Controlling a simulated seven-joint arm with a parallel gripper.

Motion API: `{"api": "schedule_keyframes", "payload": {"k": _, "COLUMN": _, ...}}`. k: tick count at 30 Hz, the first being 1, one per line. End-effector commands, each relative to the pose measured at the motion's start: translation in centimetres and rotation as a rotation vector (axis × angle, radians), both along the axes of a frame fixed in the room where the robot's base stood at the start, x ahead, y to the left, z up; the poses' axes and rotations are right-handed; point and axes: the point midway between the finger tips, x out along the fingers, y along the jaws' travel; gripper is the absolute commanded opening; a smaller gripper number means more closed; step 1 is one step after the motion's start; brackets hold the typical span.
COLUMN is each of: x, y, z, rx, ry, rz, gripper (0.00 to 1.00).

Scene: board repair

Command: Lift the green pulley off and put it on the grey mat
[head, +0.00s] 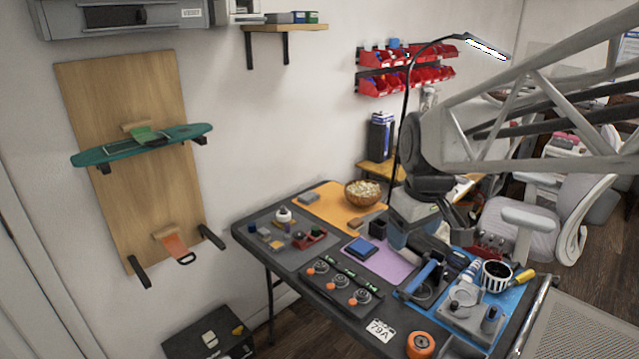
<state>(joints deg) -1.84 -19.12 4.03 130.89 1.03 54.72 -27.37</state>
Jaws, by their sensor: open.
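My gripper (403,243) hangs at the end of my arm over the right-centre of the workbench; its fingers are small and partly hidden, and I see nothing held. I cannot pick out a green pulley with certainty. My gripper is to the right of the mat and wheels, apart from both.
A wooden bowl (363,193) stands on an orange mat (325,205) at the back. A blue block (361,249) lies on a purple mat (398,268). A blue mat (512,300) at right is crowded with tools. An orange roll (420,345) stands at the front edge.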

Motion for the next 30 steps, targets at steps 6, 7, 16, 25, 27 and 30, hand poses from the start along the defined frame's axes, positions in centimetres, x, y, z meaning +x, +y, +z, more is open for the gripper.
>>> {"api": "schedule_keyframes", "payload": {"k": 6, "x": 5.2, "y": 0.9, "z": 0.0, "rx": -0.016, "ry": 0.019, "rz": 0.149, "gripper": 0.7}}
{"api": "schedule_keyframes", "payload": {"k": 7, "x": 5.9, "y": 1.1, "z": 0.0, "rx": -0.018, "ry": 0.02, "rz": 0.169, "gripper": 0.7}}
{"api": "schedule_keyframes", "payload": {"k": 16, "x": 12.9, "y": 2.5, "z": -0.8, "rx": -0.034, "ry": 0.04, "rz": 0.376, "gripper": 0.7}}
{"api": "schedule_keyframes", "payload": {"k": 25, "x": 19.9, "y": 4.2, "z": -2.5, "rx": -0.046, "ry": 0.058, "rz": 0.583, "gripper": 0.7}}
{"api": "schedule_keyframes", "payload": {"k": 27, "x": 21.5, "y": 4.6, "z": -3.1, "rx": -0.049, "ry": 0.061, "rz": 0.631, "gripper": 0.7}}
{"api": "schedule_keyframes", "payload": {"k": 30, "x": 23.7, "y": 5.2, "z": -3.9, "rx": -0.052, "ry": 0.067, "rz": 0.701, "gripper": 0.7}}
